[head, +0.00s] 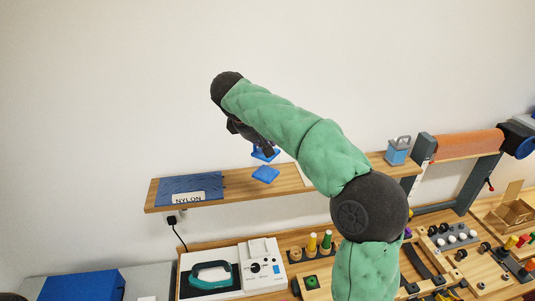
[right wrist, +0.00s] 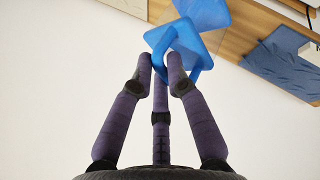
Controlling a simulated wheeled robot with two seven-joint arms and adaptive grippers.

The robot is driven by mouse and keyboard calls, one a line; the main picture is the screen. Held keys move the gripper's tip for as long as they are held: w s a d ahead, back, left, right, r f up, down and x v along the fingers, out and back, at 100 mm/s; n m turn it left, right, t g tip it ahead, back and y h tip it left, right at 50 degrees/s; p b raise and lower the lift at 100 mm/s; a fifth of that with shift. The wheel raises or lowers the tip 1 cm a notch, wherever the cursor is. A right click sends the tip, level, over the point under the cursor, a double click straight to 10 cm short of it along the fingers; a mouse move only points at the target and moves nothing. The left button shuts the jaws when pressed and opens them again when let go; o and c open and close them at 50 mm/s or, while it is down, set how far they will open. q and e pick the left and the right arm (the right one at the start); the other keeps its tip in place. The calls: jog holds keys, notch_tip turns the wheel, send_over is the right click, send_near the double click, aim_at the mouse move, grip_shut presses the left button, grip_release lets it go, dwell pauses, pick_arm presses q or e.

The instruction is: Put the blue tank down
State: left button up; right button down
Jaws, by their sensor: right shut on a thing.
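My right gripper (head: 250,135) is above the wooden shelf and shut on the blue tank (head: 265,153). In the right wrist view the purple fingers (right wrist: 160,62) close around part of the blue tank's looped frame (right wrist: 190,47). The tank appears to hang above the shelf, with a strip of wood showing between it and a flat blue square (head: 265,174). That square lies on the shelf below and also shows in the right wrist view (right wrist: 208,12). The gripper partly hides the tank. My left gripper is not in view.
The wooden shelf (head: 228,183) carries a dark blue cloth with a NYLON label (head: 188,199) on the left. A lighter blue can with a grey handle (head: 397,153) stands at its right end.

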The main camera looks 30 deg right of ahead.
jog(key=w, duration=0.1)
jog(key=w+d+f, duration=0.1)
jog(key=w+p, duration=0.1)
jog(key=shift+w+d+f, duration=0.25)
jog(key=shift+w+f, duration=0.15)
jog(key=w+f+p, duration=0.2)
jog(key=w+f, duration=0.2)
jog(key=f, duration=0.4)
jog(key=shift+d+f+p, duration=0.3)
jog(key=shift+d+p, duration=0.1)
jog(key=shift+d, duration=0.05)
jog(key=c, duration=1.6)
grip_release()
jog(key=shift+f, duration=0.1)
jog(key=o, duration=0.4)
